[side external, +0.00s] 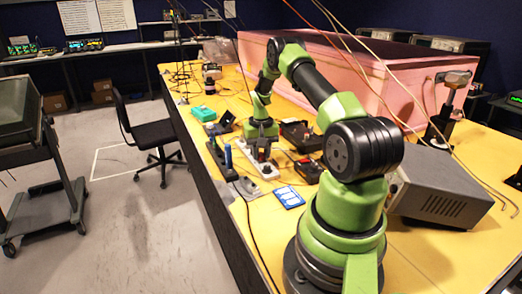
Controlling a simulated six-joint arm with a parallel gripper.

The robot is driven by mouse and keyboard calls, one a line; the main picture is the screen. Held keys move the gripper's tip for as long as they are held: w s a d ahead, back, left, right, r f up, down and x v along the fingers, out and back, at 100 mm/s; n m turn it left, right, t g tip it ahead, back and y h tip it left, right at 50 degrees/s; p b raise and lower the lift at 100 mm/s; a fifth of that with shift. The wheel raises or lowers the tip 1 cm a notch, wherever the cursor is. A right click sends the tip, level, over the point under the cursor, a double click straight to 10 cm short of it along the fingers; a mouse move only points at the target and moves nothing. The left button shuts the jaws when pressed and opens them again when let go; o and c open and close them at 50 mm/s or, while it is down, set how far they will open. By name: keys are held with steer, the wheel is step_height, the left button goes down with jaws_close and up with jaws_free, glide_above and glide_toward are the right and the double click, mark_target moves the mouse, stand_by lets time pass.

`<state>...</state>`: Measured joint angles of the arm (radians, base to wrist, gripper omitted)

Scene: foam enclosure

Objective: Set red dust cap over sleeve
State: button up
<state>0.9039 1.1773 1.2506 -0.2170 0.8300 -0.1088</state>
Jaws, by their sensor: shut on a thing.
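My gripper (262,152) points down over the work area in the middle of the yellow table, at the far end of my green and black arm. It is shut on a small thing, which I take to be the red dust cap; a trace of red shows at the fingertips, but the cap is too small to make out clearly. Just below is a pale, narrow fixture (267,172) on the table. The sleeve cannot be told apart from the parts there, and whether cap and sleeve touch cannot be told.
Blue-handled tools (228,155) stand left of my gripper, with a teal box (204,113) beyond. Dark red-black boxes (300,135) lie to the right. A blue-and-white card (288,197) lies nearer. A pink foam enclosure (330,75) and a grey instrument (440,190) bound the right side.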

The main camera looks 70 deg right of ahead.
steer(key=shift+f, duration=0.2)
steer(key=o, duration=1)
steer(key=shift+c, duration=0.2)
steer(key=shift+r, duration=0.1)
step_height(320, 180, up, 10)
